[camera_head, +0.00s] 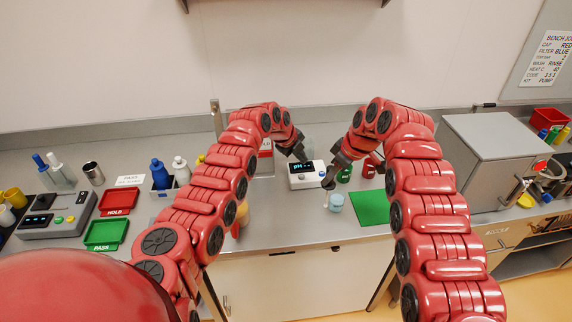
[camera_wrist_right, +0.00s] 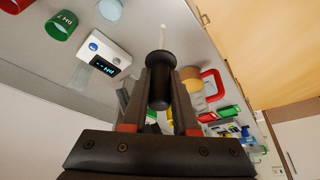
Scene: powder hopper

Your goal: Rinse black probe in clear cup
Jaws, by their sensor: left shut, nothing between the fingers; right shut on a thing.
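My right gripper (camera_head: 329,183) is shut on the black probe (camera_wrist_right: 158,80). In the right wrist view the probe's thick black handle sits between the fingers and its thin pale tip points away from them. The clear cup (camera_head: 336,203), with a bluish look, stands on the bench just right of the probe's lower end in the head view. The probe appears beside the cup; its exact height is hard to tell. The cup seems to show at the top edge of the right wrist view (camera_wrist_right: 109,9). My left gripper (camera_head: 300,155) is shut and empty, behind the pH meter.
The white pH meter (camera_head: 307,174) stands left of the cup. A grey box (camera_head: 490,150) stands farther right. Red (camera_head: 118,202) and green (camera_head: 106,234) trays lie at left.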

